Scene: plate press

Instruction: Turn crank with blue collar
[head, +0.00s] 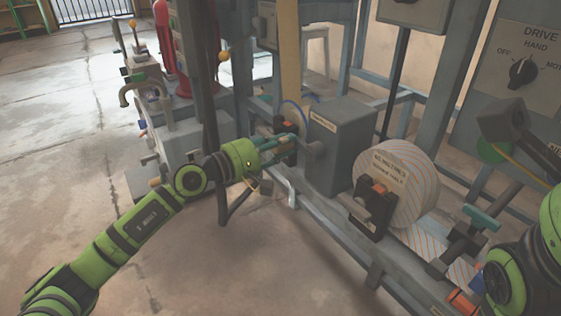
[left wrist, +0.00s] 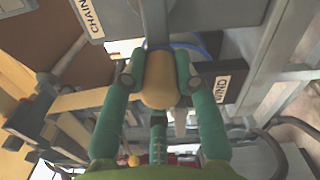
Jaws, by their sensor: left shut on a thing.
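My left gripper (head: 293,144) is at the side of a grey box (head: 342,148), against a grey crank arm (head: 314,149). In the left wrist view its teal fingers (left wrist: 159,78) are closed on both sides of a tan, rounded crank handle (left wrist: 159,82). A grey bar (left wrist: 156,22) runs from the handle towards a grey box labelled "CHAIN" (left wrist: 88,14). A blue curved band (left wrist: 205,42) shows behind the fingers; I cannot tell whether it is the collar. In the head view the fingers hide the handle. My right gripper is not clearly visible.
A striped roll (head: 398,185) and a dark bracket with an orange top (head: 374,205) stand right of the box. A drive panel (head: 520,75) is at upper right. Grey frame posts (head: 434,80) rise behind. Concrete floor (head: 250,270) is open in front.

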